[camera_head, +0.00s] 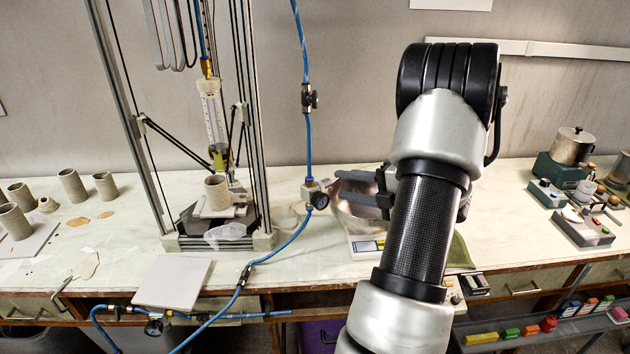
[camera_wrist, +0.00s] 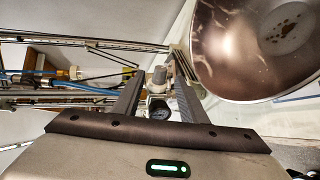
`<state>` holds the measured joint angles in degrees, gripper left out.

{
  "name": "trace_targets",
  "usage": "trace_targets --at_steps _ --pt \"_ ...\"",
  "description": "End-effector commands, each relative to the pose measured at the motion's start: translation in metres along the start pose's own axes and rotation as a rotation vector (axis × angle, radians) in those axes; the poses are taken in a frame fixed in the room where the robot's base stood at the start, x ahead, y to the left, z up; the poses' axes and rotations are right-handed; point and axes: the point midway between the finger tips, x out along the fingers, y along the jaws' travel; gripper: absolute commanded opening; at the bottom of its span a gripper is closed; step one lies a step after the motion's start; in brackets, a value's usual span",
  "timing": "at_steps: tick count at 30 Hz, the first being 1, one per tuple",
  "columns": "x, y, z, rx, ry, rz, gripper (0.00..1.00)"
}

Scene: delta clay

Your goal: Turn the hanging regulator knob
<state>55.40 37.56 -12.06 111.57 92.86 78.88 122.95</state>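The hanging regulator (camera_head: 310,191) is a small pale body on a vertical blue hose, with a round dark gauge (camera_head: 319,201) at its lower right. A small grey knob faces right, towards my gripper (camera_head: 339,186), whose two fingers point left, one above the other. The fingers are apart, with their tips just right of the regulator. In the wrist view, the grey knob (camera_wrist: 159,76) and the gauge (camera_wrist: 159,109) appear between the fingers of my gripper (camera_wrist: 157,82). I cannot tell whether either finger touches the knob.
A large metal bowl (camera_wrist: 250,72) sits below and beside my gripper, on a scale (camera_head: 366,246). A tall frame machine (camera_head: 265,150) stands left of the hose. The blue hose (camera_head: 309,145) runs down past the table edge. Clay cups (camera_head: 72,185) stand at far left.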

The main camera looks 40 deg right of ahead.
Motion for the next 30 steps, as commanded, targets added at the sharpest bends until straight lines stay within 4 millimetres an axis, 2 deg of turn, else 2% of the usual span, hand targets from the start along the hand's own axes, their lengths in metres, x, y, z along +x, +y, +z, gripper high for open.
trace_targets --at_steps 3,9,15,20,28,30 --pt "0.028 0.0 -0.002 0.0 0.006 -0.001 0.39" --pt "0.07 0.0 -0.002 -0.002 0.006 -0.001 0.39" --pt "0.098 0.0 -0.001 -0.002 0.003 0.0 0.39" --pt "0.107 0.0 -0.001 -0.002 0.001 -0.001 0.39" --pt "0.108 0.0 -0.001 -0.002 0.001 0.0 0.39" --pt "0.108 0.0 -0.001 -0.002 0.001 0.0 0.28"
